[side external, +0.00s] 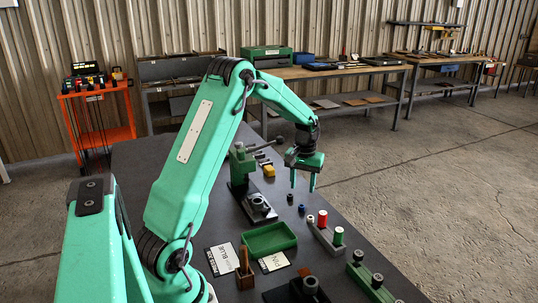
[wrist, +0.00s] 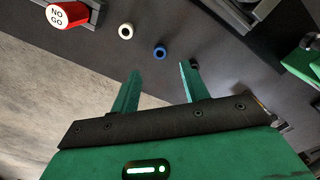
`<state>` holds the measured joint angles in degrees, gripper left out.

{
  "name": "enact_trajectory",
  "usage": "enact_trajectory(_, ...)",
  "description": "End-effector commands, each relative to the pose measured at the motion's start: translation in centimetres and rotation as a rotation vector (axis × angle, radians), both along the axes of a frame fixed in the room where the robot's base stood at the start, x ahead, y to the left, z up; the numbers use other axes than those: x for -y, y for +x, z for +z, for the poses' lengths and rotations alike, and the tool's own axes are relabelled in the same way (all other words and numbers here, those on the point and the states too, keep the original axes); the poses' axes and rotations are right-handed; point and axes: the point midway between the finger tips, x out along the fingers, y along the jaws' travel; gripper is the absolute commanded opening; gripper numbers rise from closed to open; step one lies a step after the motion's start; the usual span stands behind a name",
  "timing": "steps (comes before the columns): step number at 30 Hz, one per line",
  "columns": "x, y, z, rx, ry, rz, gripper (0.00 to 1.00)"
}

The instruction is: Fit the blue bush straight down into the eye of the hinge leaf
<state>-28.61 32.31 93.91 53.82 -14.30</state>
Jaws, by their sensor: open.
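The blue bush (wrist: 160,52) stands on the dark bench, its open bore showing in the wrist view. In the side view it is the small blue piece (side external: 301,208) below my gripper (side external: 302,186). My gripper is open and empty, pointing down above the bench. In the wrist view the bush appears between and just beyond the fingertips (wrist: 160,68), not touching them. A grey ring-shaped eye (side external: 258,203) on a dark base, left of my gripper, appears to be the hinge leaf's; its details are too small to tell.
A white bush (wrist: 126,31) and a red NO GO gauge (wrist: 67,15) stand near the blue bush. A small dark piece (side external: 290,197) is close to my gripper. A green clamp (side external: 242,165) rises behind the ring. A green tray (side external: 269,239) lies nearer the camera.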

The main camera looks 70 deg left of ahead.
Motion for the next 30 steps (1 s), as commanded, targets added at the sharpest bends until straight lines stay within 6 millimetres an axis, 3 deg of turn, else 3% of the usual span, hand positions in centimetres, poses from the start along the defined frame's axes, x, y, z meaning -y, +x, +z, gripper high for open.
enact_trajectory(12, 0.1, 0.0, -2.4, -0.001, -0.001, -0.001, 0.45)
enact_trajectory(22, 0.1, 0.0, -3.1, -0.001, -0.001, -0.001, 0.45)
enact_trajectory(30, 0.1, 0.0, -6.0, -0.002, -0.001, -0.001, 0.45)
